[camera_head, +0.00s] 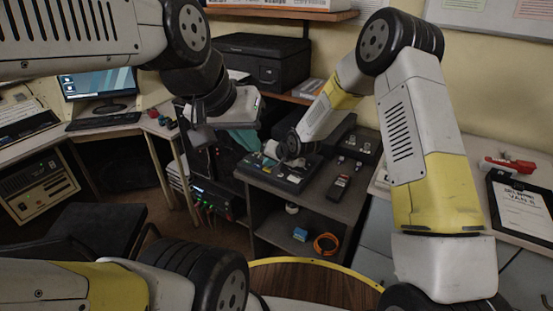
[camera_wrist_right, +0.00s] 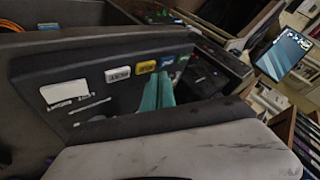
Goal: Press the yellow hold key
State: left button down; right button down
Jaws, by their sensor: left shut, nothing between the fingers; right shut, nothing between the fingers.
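The yellow hold key (camera_wrist_right: 145,67) is in a row on the dark console (camera_wrist_right: 40,70), between a white key (camera_wrist_right: 117,74) and a blue key (camera_wrist_right: 167,61). The teal fingers of my right gripper (camera_wrist_right: 160,78) are together and empty. Their tips show just below the yellow and blue keys; I cannot tell whether they touch either. In the head view my right wrist covers part of the console (camera_head: 290,180), and the fingers are hard to make out. My left gripper (camera_head: 245,139), with teal fingers, is shut and empty, left of the console and above the floor.
A green key (camera_wrist_right: 184,58) is beyond the blue one. A dark handset (camera_head: 339,187) lies right of the console on the grey desk (camera_head: 315,211). A printer (camera_head: 262,60) stands behind. A shelf below holds an orange coil (camera_head: 326,244) and a blue box (camera_head: 300,234).

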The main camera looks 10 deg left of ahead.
aim_at(269, 171)
jog(key=shift+f, duration=0.1)
dwell(0.4)
jog(key=shift+f, duration=0.3)
jog(key=shift+f, duration=0.35)
dwell(0.8)
jog(key=shift+r, duration=0.75)
jog(key=shift+r, duration=0.15)
jog(key=shift+r, duration=2.35)
